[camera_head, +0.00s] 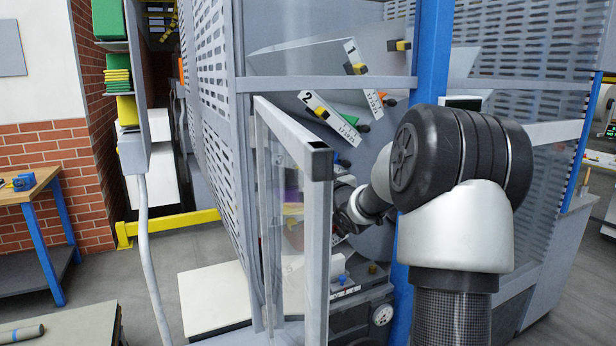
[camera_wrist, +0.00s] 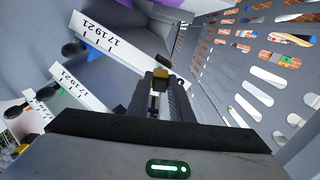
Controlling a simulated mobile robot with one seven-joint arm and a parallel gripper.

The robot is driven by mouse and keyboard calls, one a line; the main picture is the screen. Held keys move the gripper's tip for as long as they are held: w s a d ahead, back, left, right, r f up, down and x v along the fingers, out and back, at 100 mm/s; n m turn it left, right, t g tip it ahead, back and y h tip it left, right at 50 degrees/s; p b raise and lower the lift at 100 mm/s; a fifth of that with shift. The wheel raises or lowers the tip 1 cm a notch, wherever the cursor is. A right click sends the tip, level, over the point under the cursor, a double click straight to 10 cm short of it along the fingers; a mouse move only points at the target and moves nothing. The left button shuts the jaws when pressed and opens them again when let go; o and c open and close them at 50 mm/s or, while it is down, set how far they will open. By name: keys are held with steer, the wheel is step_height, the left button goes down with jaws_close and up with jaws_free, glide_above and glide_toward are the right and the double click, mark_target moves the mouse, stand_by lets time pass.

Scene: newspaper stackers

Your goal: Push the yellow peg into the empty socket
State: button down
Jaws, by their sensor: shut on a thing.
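My gripper (camera_wrist: 160,98) is shut on the yellow peg (camera_wrist: 160,73), whose yellow end shows at the fingertips in the wrist view. In the head view my gripper (camera_head: 345,205) is inside the machine, partly hidden by the open door's frame and my own arm; the peg is not clear there. White strips marked 171921 (camera_wrist: 108,42) show left of the fingers in the wrist view, with dark round knobs (camera_wrist: 73,49) along them. I cannot make out the empty socket in either view.
The clear-paned door (camera_head: 292,130) stands open beside my arm. A blue post (camera_head: 430,60) and perforated panels (camera_head: 205,60) bound the opening. Numbered white strips with coloured pegs (camera_head: 330,118) lie above my gripper. A perforated wall (camera_wrist: 240,70) is close on the right in the wrist view.

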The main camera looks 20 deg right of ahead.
steer(key=shift+w, duration=1.7)
steer(key=c, duration=1.5)
jaws_free()
steer(key=s, duration=1.1)
steer(key=s+b, duration=0.1)
steer(key=s, duration=0.5)
steer(key=shift+s+d, duration=0.2)
steer(key=shift+d, duration=0.05)
